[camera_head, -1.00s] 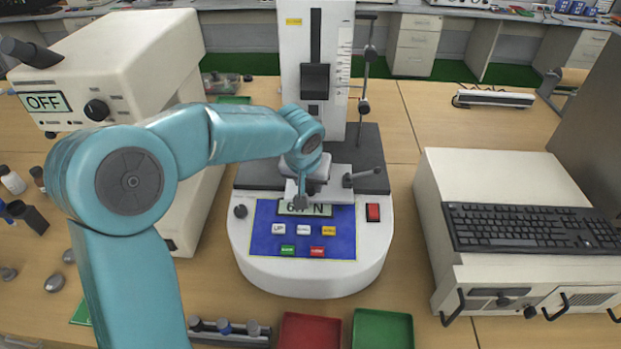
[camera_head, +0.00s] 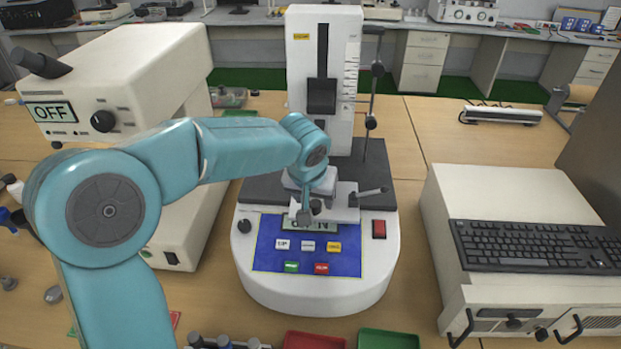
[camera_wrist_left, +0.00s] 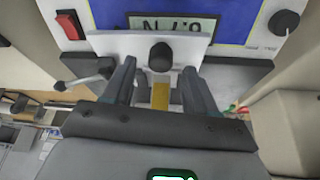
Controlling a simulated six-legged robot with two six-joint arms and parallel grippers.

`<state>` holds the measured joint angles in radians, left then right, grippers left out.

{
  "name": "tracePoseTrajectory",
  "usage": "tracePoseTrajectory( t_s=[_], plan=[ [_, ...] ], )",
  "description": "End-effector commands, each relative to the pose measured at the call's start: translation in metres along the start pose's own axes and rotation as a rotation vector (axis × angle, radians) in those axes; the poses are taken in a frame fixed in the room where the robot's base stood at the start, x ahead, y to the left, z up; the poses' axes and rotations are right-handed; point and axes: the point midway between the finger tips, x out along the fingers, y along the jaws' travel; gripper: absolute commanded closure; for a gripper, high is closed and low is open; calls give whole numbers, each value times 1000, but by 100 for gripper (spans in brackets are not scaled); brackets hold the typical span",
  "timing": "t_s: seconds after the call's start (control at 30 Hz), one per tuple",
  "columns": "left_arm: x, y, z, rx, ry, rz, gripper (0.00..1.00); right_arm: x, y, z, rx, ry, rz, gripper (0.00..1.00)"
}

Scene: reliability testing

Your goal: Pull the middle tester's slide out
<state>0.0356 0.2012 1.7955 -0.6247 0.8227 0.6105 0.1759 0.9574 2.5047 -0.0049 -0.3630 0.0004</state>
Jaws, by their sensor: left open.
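The middle tester (camera_head: 322,283) is a white machine with a tall column, a grey deck and a blue button panel. Its slide (camera_head: 344,207) is a pale metal plate with a dark knob, just behind the display; a lever sticks out to its right. My left gripper (camera_head: 309,207) is over the slide at the front of the deck. In the left wrist view the slide's plate (camera_wrist_left: 115,43) and dark round knob (camera_wrist_left: 160,57) show, with the open fingers of my left gripper (camera_wrist_left: 161,85) on either side of the knob. The knob seems ungripped. My right gripper is not in view.
A cream machine (camera_head: 120,70) reading OFF stands left of the tester. A white cabinet (camera_head: 490,190) with a keyboard (camera_head: 535,247) stands to the right. A red tray (camera_head: 313,340) and a green tray (camera_head: 387,340) lie in front.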

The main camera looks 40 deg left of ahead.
Motion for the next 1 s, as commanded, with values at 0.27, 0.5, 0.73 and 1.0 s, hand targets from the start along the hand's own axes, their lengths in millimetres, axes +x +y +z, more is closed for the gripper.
tracePoseTrajectory(
  t_s=[0.27, 0.5, 0.73, 1.0],
  plan=[
    [-76, 1, -1, 0, 6, 4, 43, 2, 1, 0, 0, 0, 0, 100],
    [-125, 1, 0, 2, 1, 3, 43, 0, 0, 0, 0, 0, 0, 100],
    [-142, 1, 0, 1, -1, 2, 43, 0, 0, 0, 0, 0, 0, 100],
    [-143, 0, 0, 1, -2, 1, 43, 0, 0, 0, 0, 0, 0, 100]
  ],
)
